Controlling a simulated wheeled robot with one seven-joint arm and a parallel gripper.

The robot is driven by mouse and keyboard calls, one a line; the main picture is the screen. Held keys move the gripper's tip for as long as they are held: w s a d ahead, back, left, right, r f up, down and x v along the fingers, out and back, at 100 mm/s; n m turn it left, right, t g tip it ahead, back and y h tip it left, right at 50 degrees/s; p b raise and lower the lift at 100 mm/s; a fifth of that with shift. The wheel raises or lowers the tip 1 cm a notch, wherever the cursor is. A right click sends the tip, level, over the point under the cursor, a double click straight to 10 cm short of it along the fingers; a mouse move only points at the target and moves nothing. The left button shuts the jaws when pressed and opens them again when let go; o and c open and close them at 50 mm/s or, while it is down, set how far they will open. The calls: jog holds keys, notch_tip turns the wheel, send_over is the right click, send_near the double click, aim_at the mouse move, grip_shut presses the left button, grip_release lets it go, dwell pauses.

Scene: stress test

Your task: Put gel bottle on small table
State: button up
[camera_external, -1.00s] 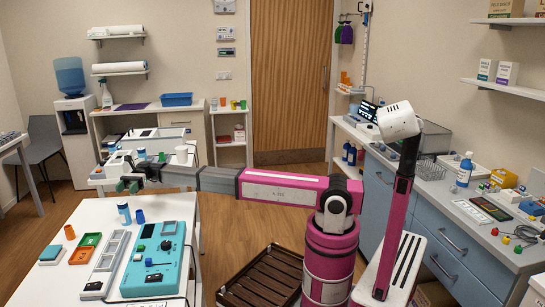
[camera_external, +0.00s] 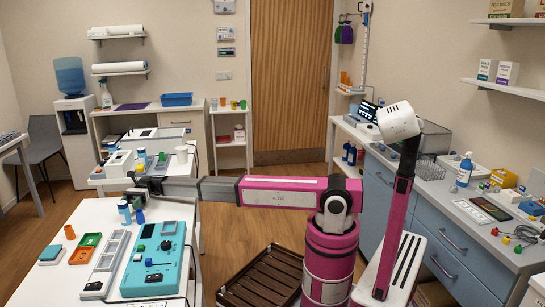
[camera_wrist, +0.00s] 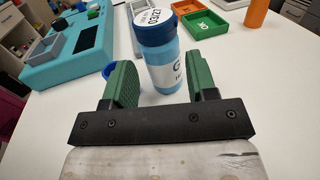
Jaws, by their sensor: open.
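The gel bottle (camera_wrist: 165,72) is blue with a white-topped cap and a partly readable label starting with "G". It stands upright on the white table (camera_wrist: 245,85). In the external view the bottle (camera_external: 124,213) is near the table's far edge. My gripper (camera_wrist: 158,68) is open, its green fingers on either side of the bottle's lower part with gaps showing. In the external view my gripper (camera_external: 135,194) is low beside the bottle and partly hidden. A small white stand (camera_external: 232,146) is at the back wall; I cannot tell if it is the small table.
A second blue container (camera_external: 140,216) stands close to the bottle, partly behind a finger in the wrist view. A teal device (camera_external: 152,265), grey trays, green tray (camera_external: 81,256), orange tray (camera_external: 90,239) and orange cylinder (camera_external: 69,232) share the table. A brown slatted crate (camera_external: 262,280) is on the floor.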

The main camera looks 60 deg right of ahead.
aim_at(124, 212)
jog(key=shift+f, duration=0.6)
jog(key=x, duration=0.5)
jog(key=shift+c, duration=0.3)
jog(key=c, duration=0.6)
jog(key=shift+c, duration=0.2)
jog(key=shift+r, duration=0.1)
